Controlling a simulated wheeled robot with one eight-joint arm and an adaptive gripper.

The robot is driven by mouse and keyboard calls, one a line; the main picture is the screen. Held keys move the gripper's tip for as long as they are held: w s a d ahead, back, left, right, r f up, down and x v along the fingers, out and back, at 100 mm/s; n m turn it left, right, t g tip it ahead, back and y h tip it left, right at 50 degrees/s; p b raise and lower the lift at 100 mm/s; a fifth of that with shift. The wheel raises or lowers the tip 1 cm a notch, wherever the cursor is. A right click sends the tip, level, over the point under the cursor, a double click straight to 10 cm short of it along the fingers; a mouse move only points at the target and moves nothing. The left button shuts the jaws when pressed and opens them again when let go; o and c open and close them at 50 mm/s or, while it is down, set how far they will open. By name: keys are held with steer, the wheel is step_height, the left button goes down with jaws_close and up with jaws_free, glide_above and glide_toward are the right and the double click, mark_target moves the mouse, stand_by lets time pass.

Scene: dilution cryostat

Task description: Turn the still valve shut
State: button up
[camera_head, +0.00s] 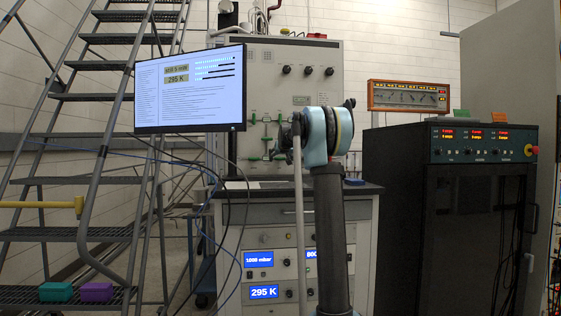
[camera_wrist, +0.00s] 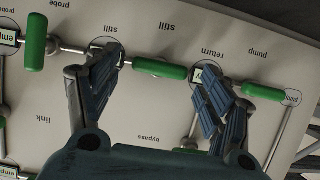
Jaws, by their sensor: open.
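In the wrist view the valve panel (camera_wrist: 120,110) appears upside down. The still valve (camera_wrist: 160,68) has a green bar handle under the upper "still" lettering, lying along its pipe line. My gripper (camera_wrist: 158,64) is open, with one blue finger on each side of this handle, near its two ends. I cannot tell whether the fingers touch it. The fingers partly cover the round gauges beside it. In the head view the panel (camera_head: 243,138) with green handles stands behind my arm, which hides my gripper and part of the panel.
A probe handle (camera_wrist: 35,42), set across its pipe, is left of my gripper. A pump handle (camera_wrist: 265,92) is close to the right finger. In the head view a monitor (camera_head: 190,90) stands left of the panel and a dark cabinet (camera_head: 400,190) right. Cables hang in front.

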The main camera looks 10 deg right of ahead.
steer(key=shift+w, duration=0.15)
steer(key=c, duration=1.1)
steer(key=shift+o, duration=0.2)
